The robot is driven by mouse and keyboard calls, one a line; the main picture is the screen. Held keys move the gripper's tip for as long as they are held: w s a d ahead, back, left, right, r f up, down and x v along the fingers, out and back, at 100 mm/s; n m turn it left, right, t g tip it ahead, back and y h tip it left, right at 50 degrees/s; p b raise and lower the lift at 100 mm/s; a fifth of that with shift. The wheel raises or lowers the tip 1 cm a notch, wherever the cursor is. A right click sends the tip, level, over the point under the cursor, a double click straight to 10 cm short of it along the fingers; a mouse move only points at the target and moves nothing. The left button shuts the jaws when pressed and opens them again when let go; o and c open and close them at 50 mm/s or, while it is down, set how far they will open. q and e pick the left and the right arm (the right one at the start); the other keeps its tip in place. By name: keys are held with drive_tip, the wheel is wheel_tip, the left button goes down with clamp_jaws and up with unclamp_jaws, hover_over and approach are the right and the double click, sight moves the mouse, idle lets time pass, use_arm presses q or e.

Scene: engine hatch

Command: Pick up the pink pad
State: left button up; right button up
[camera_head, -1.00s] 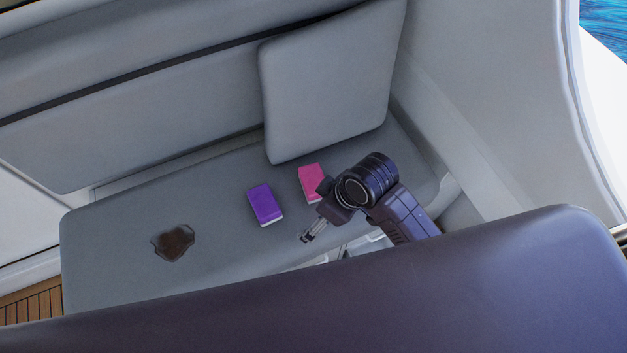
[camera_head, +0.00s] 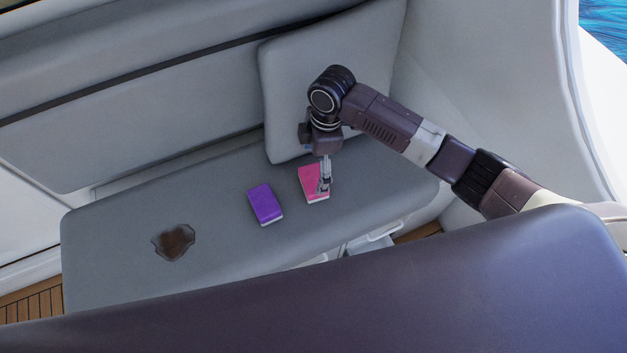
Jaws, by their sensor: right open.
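The pink pad (camera_head: 309,177) lies flat on the grey seat cushion (camera_head: 215,210), just in front of the upright grey cushion. It has a pink top and a pale lower edge. My right gripper (camera_head: 324,189) is open and points down at the right part of the pad, hiding some of it. Whether the fingertips touch the pad or hover just above it, I cannot tell. My left gripper does not show.
A purple pad (camera_head: 265,204) lies just left of the pink one. A dark brown stain (camera_head: 174,242) is farther left on the seat. The upright cushion (camera_head: 290,95) stands close behind my right wrist. A dark padded surface (camera_head: 330,300) fills the foreground.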

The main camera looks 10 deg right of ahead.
sight(314, 178)
drive_tip(key=f, duration=0.5)
drive_tip(key=shift+s+a+f+p, duration=0.15)
drive_tip(key=shift+s+a+p, duration=0.1)
drive_tip(key=shift+s+p, duration=0.1)
drive_tip(key=shift+c, duration=0.3)
drive_tip(key=c, duration=1.2)
wheel_tip(314, 178, up, 20)
